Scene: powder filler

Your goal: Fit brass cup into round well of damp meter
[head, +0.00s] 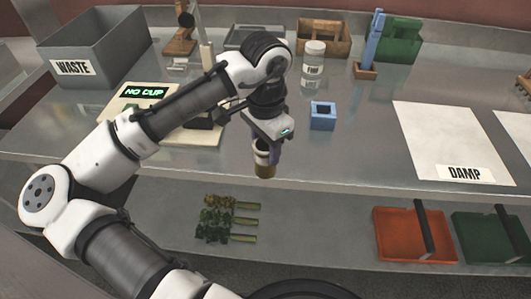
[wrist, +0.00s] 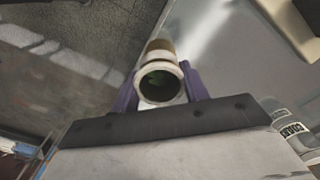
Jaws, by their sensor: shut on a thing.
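My gripper (head: 266,148) is shut on the brass cup (head: 265,170) and holds it in front of the table's near edge, above the lower shelf. In the wrist view the cup (wrist: 158,60) sits between the purple fingers with its round pale mouth towards the camera. Its inside is dark with a greenish tint; the contents are unclear. The damp meter (head: 128,103) is a cream device on the table, left of my gripper, with a green display (head: 145,90) reading "NO CUP". My arm covers part of it, and I cannot make out its round well.
A blue block with a square opening (head: 322,121) stands right of my gripper, with a labelled jar (head: 314,50) behind it. A grey WASTE bin (head: 98,48) is at the back left. A white DAMP sheet (head: 440,130) lies at the right.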

